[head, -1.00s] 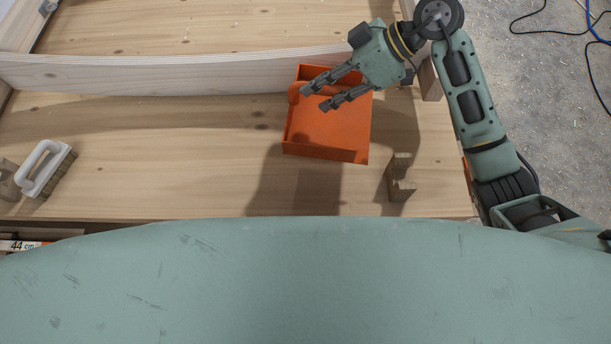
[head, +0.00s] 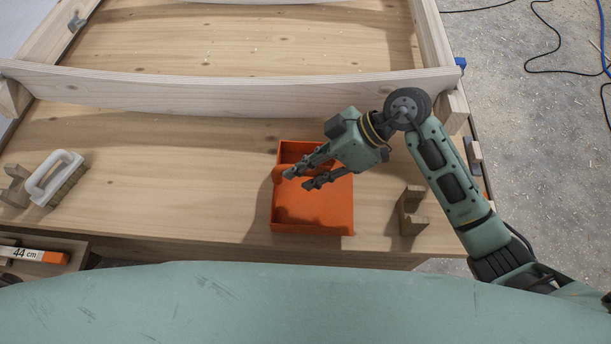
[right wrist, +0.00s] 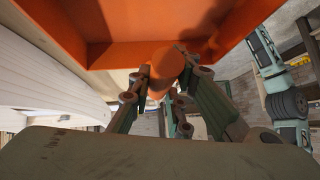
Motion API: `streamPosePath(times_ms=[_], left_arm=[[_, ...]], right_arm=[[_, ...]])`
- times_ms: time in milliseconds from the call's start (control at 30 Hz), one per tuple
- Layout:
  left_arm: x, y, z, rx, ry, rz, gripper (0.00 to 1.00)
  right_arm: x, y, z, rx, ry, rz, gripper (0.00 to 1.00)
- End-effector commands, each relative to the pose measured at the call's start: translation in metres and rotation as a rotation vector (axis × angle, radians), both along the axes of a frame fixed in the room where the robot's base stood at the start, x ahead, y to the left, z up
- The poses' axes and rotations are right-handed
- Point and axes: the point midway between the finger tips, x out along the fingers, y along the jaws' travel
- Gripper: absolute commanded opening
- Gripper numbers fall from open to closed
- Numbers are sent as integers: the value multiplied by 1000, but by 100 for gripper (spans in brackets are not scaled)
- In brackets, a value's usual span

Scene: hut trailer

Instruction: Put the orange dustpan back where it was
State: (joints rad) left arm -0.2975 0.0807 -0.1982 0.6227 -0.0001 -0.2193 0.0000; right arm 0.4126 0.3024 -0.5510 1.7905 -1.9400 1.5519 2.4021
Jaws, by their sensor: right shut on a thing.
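The orange dustpan (head: 318,212) is over the near part of the wooden bench top, in front of the curved plywood rib. My right gripper (head: 303,182) reaches over it from the right. In the right wrist view, its fingers (right wrist: 160,92) are closed around the dustpan's round orange handle (right wrist: 165,68), and the pan (right wrist: 140,25) fills the top of the picture. A shadow lies on the wood left of the pan; its exact height above the bench is hard to tell. My left gripper is not in view.
The plywood rib (head: 230,97) crosses behind the dustpan. A notched wooden block (head: 411,212) stands to its right. A white-handled brush (head: 55,180) and another block (head: 15,188) are at the left. Bare bench wood (head: 170,185) lies between brush and dustpan.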

Motion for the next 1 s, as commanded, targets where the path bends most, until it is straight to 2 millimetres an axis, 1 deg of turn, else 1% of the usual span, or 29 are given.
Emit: streamPosePath(times_ms=[67, 233, 333, 733, 767, 967, 1000], left_arm=[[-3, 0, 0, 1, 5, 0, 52], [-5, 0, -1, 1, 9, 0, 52], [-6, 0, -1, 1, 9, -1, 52], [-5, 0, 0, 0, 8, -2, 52], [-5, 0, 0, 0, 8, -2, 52], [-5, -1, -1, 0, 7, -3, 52], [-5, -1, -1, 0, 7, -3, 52]], right_arm=[[-2, 1, -2, 3, -1, -2, 0], [-2, 1, -26, 3, 2, -3, 0], [-2, 1, -37, 3, -1, -3, 0], [-1, 1, -42, 3, -2, -3, 0], [-2, 1, -44, 0, -1, -1, 19], [-2, 1, -44, 0, -1, -1, 37], [-2, 1, -44, 0, -1, -1, 37]])
